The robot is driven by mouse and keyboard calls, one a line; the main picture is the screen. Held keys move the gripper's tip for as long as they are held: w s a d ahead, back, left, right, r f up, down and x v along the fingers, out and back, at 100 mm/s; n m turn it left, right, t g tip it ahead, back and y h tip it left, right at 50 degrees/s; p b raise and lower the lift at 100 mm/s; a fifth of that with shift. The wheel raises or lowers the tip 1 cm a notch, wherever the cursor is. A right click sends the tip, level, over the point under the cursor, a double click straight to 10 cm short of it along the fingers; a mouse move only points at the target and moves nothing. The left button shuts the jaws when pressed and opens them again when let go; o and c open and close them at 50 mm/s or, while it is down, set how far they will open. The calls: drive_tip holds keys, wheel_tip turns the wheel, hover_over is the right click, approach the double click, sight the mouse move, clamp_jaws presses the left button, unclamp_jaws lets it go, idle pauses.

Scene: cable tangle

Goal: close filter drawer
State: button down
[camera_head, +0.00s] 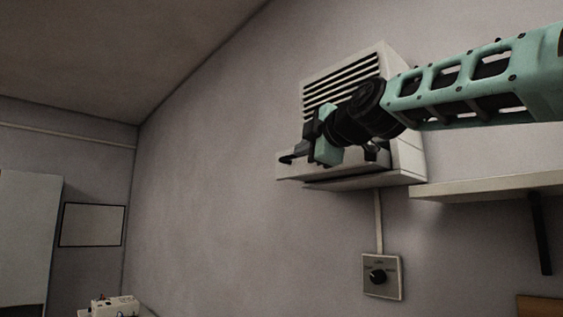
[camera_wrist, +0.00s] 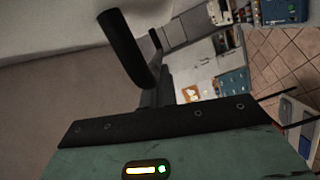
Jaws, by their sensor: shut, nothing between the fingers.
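A white wall unit with dark slanted louvres (camera_head: 340,84) is mounted on the grey wall in the head view. Its pale filter drawer (camera_head: 318,182) shows at the lower part of the unit and appears to stick out from it. My gripper (camera_head: 289,158) is in front of the unit, just above the drawer's left part, with its dark fingers pointing left. It is shut and empty. Whether it touches the drawer cannot be told. My arm hides the middle of the unit and part of the drawer. The wrist view shows dark finger parts, but I cannot make out the drawer there.
A white shelf (camera_head: 490,187) with a dark bracket juts out at the right, close under my arm. The wall left of the unit is clear. Tiled floor (camera_wrist: 285,55) shows in the wrist view.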

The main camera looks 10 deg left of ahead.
drive_tip(key=w+d, duration=0.4)
drive_tip(key=w, duration=0.1)
drive_tip(key=w+d+b, duration=0.1)
drive_tip(key=w+d, duration=0.1)
drive_tip(key=w, duration=0.1)
drive_tip(key=shift+d+r, duration=0.1)
drive_tip(key=shift+d, duration=0.05)
idle(0.3)
drive_tip(key=shift+s, duration=0.15)
drive_tip(key=s+d+b, duration=0.1)
drive_tip(key=s+b, duration=0.2)
drive_tip(key=s, duration=0.2)
drive_tip(key=s+d+r+b, duration=0.1)
drive_tip(key=s+d+b, duration=0.1)
drive_tip(key=s, duration=0.3)
drive_tip(key=shift+s+d+r+b, duration=0.15)
drive_tip(key=shift+s+d+b, duration=0.15)
drive_tip(key=shift+s+b, duration=0.1)
